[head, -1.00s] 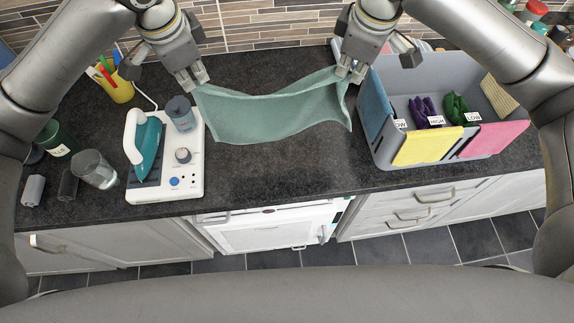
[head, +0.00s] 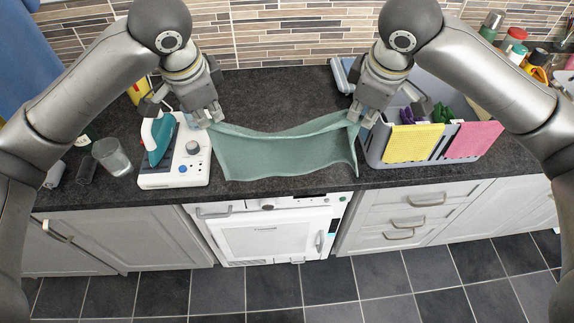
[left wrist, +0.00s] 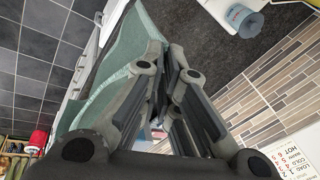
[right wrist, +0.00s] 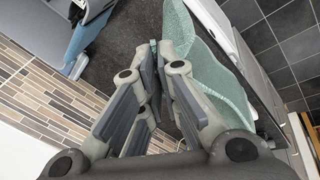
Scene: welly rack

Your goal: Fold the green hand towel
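The green hand towel (head: 285,155) hangs stretched between my two grippers over the counter in the head view, its top edge sagging in the middle. My left gripper (head: 209,121) is shut on its left upper corner. My right gripper (head: 360,118) is shut on its right upper corner. The towel also shows beyond the fingers in the left wrist view (left wrist: 112,80) and the right wrist view (right wrist: 215,75). Its lower edge hangs near the counter's front edge; I cannot tell if it touches the counter.
A white station with a teal iron (head: 160,138) stands left of the towel. A glass (head: 111,157) is further left. A grey divided bin with yellow (head: 412,143) and pink (head: 474,139) cloths stands at the right. Dark counter (head: 275,95) is clear behind the towel.

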